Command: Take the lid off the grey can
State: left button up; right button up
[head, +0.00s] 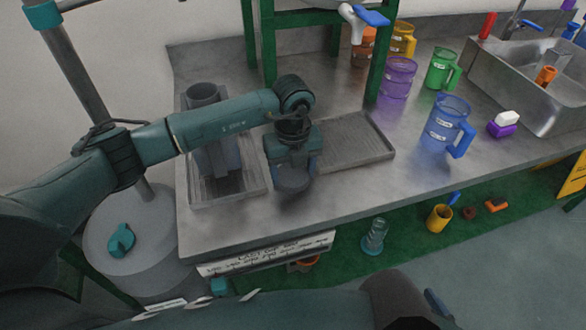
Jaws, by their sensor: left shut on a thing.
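A grey can-like vessel (204,92) stands upright in the left metal tray on the bench. My left forearm crosses in front of it and hides its middle. Its top looks like an open rim. My left gripper (292,190) points down right of the vessel, over the gap between the two trays. It is shut on a dark grey rounded piece, which may be the lid; the hand hides much of it. My right arm lies across the bottom of the head view, and its gripper is not visible.
The left tray (230,197) and the right ribbed tray (352,146) sit on the steel bench. A blue jug (446,122), purple jug (397,80) and green jug (441,68) stand to the right. A green frame post (381,60) rises behind.

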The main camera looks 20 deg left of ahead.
aim_at(293, 174)
pick_arm(q)
jog(key=o, duration=0.6)
jog(key=shift+f, duration=0.2)
jog(key=o, duration=0.5)
jog(key=shift+r, duration=0.1)
notch_tip(293, 174, up, 12)
jog(key=shift+r, duration=0.15)
